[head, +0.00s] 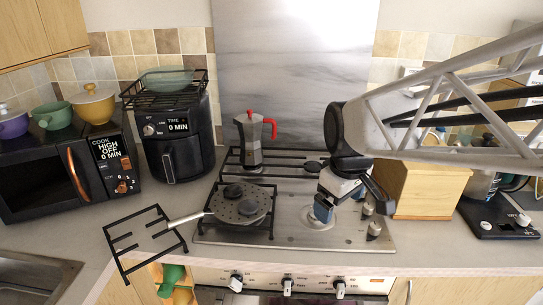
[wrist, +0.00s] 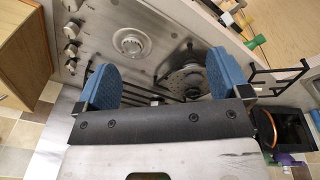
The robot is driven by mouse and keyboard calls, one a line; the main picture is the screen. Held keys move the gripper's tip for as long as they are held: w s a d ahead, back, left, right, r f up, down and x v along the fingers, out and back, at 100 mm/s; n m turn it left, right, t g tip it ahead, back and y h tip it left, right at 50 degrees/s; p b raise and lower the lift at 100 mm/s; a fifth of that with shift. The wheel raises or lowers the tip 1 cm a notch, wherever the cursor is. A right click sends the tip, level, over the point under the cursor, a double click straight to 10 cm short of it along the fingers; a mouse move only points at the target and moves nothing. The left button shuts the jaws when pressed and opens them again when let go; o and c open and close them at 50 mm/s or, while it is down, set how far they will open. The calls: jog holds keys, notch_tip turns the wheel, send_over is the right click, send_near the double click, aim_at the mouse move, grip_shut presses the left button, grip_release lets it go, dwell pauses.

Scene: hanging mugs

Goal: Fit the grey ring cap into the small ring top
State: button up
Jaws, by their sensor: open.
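Two dark grey round caps lie on a perforated round plate (head: 229,212) with a long handle at the front left of the hob; one is the rear cap (head: 233,191), the other the front cap (head: 248,207). I cannot tell for sure which is the grey ring cap. An uncovered pale ring burner (wrist: 130,42) shows in the wrist view; in the head view it is partly hidden by my gripper. My gripper (head: 323,208), with blue fingers, is above the right side of the hob. In the wrist view its fingers (wrist: 163,78) are wide apart, with nothing held.
A moka pot (head: 253,140) with a red handle stands at the back left of the hob. A loose black grate (head: 145,240) lies on the counter at left. An air fryer (head: 176,140) and microwave (head: 70,165) stand behind. A wooden box (head: 425,188) is at right.

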jog(key=w+a+f+n+g, duration=0.1)
jog(key=w+a+f+n, duration=0.2)
jog(key=w+a+n, duration=0.6)
jog(key=n, duration=0.4)
send_over(250, 205)
jog(key=shift+g, duration=0.3)
notch_tip(250, 205, down, 5)
jog(key=shift+s, duration=0.1)
jog(key=shift+f, duration=0.1)
jog(key=shift+f, duration=1.25)
jog(key=shift+f, duration=2.55)
